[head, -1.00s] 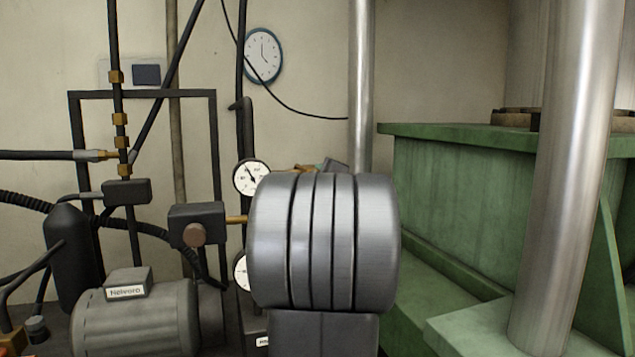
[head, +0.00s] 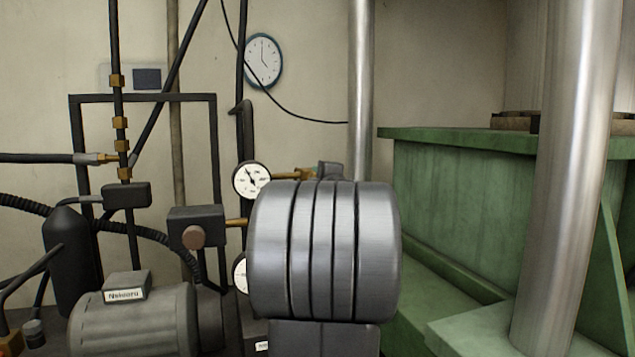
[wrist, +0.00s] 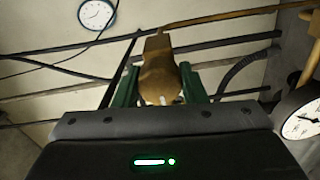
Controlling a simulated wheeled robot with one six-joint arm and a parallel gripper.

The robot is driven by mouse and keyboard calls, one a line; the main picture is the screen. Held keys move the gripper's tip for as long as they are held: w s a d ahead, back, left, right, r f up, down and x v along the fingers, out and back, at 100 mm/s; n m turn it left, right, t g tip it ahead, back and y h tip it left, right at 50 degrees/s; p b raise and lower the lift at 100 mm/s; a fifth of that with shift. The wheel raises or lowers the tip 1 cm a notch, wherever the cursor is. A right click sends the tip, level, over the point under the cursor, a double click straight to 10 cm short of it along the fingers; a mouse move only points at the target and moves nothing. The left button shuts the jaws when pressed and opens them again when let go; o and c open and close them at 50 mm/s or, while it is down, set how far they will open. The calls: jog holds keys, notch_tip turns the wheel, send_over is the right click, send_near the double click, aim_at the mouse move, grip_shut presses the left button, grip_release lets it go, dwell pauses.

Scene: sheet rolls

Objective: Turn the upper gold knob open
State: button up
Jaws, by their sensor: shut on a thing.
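The upper gold knob (wrist: 158,72) shows in the wrist view, between the two green fingers of my gripper (wrist: 159,88). My gripper is shut on it. In the head view, a gold fitting (head: 290,174) shows beside the upper gauge (head: 251,181). A dark grey part, which looks like my gripper's end, is at its right. My own large grey arm link hides most of the gripper and what lies below the fitting.
A lower gauge (head: 240,273) is partly hidden by my arm. Black pipes, a valve block (head: 197,228) and a motor (head: 135,322) stand at left. A green machine frame (head: 470,200) and a thick steel column (head: 570,180) stand at right.

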jog(key=shift+f, duration=0.1)
jog(key=o, duration=1)
jog(key=v, duration=1.4)
jog(key=shift+b, duration=0.4)
jog(key=shift+w, duration=0.1)
jog(key=p+x, duration=0.1)
jog(key=x, duration=1.3)
